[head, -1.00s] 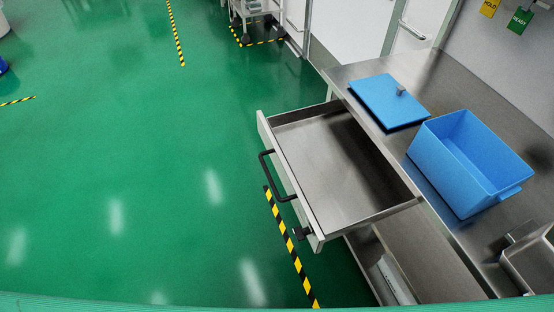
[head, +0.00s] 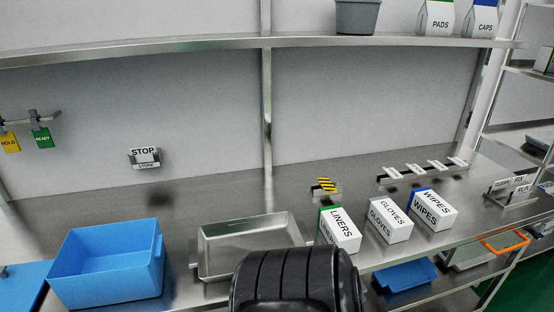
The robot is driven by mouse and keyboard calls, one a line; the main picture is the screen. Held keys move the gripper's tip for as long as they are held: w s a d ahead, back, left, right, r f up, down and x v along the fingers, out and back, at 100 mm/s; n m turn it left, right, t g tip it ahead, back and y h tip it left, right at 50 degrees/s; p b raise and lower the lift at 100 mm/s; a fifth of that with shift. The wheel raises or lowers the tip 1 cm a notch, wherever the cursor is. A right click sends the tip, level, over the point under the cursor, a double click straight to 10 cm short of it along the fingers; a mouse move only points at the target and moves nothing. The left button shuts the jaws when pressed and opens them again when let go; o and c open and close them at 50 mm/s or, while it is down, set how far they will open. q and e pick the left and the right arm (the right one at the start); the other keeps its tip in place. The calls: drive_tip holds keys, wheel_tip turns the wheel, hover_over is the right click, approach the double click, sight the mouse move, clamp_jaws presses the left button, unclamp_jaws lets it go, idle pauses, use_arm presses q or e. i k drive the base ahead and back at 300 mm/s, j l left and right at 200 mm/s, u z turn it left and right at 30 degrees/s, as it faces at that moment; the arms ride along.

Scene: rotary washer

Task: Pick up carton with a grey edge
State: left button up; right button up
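The carton with a grey edge is the white GLOVES carton (head: 391,222) in the head view. It stands on the steel bench right of centre, between two similar cartons. The white LINERS carton (head: 340,230) with a green edge is on its left. The white WIPES carton (head: 433,212) with a blue edge is on its right. The GLOVES carton shows its front and top, and nothing covers it. Neither of my grippers is in view.
A steel tray (head: 223,268) and an open blue bin (head: 110,292) stand on the bench to the left. Small sign holders stand behind the cartons. An upper shelf (head: 180,47) holds a grey tub (head: 357,18) and PADS and CAPS cartons. A blue tray (head: 405,277) lies below the bench.

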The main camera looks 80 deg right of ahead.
sight(391, 222)
drive_tip(key=z, duration=3.45)
